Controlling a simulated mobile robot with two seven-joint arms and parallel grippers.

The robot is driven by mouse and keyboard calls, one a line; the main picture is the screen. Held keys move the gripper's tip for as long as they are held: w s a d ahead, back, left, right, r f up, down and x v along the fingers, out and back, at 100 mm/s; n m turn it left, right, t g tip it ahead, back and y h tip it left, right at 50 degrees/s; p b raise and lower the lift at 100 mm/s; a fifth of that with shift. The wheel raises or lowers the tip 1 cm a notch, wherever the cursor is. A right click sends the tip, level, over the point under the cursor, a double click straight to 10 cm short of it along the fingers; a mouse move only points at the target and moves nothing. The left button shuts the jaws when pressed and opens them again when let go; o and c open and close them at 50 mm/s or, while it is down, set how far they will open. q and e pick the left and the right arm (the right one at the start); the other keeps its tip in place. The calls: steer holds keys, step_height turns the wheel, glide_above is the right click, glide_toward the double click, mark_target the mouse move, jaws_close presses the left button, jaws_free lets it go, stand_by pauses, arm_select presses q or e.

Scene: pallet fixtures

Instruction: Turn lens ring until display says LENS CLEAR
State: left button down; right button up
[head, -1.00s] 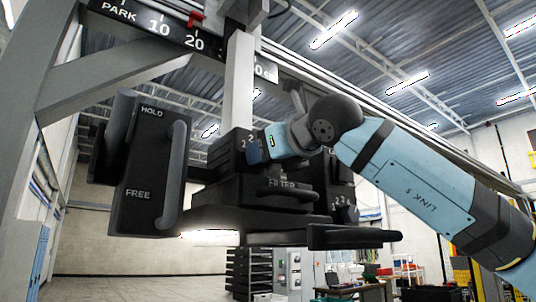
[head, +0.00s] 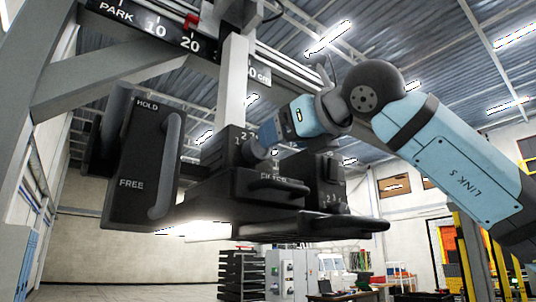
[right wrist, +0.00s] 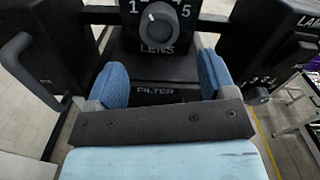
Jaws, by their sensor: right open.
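The lens ring (right wrist: 159,24) is a grey round knob above the word LENS, with numbers around it, at the top middle of the right wrist view. A small pale mark shows on its face; the number it points at is unclear. In the head view the ring (head: 254,152) sits on the front of the black hanging housing. My right gripper (right wrist: 163,78) is open, its two blue fingers apart and empty, lying below the ring in the picture and not closed on it. The display is not visible. My left gripper is not in view.
A FILTER handle (head: 277,187) projects below the ring. A black HOLD/FREE box (head: 140,160) with a grip bar hangs at the left. Another numbered knob (head: 331,168) sits on the housing's right side. A rail with a centimetre scale (head: 150,22) runs overhead.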

steer(key=b+v, duration=0.1)
steer(key=v, duration=0.5)
steer(key=shift+w, duration=0.1)
stand_by(0.3)
steer(key=shift+f, duration=0.1)
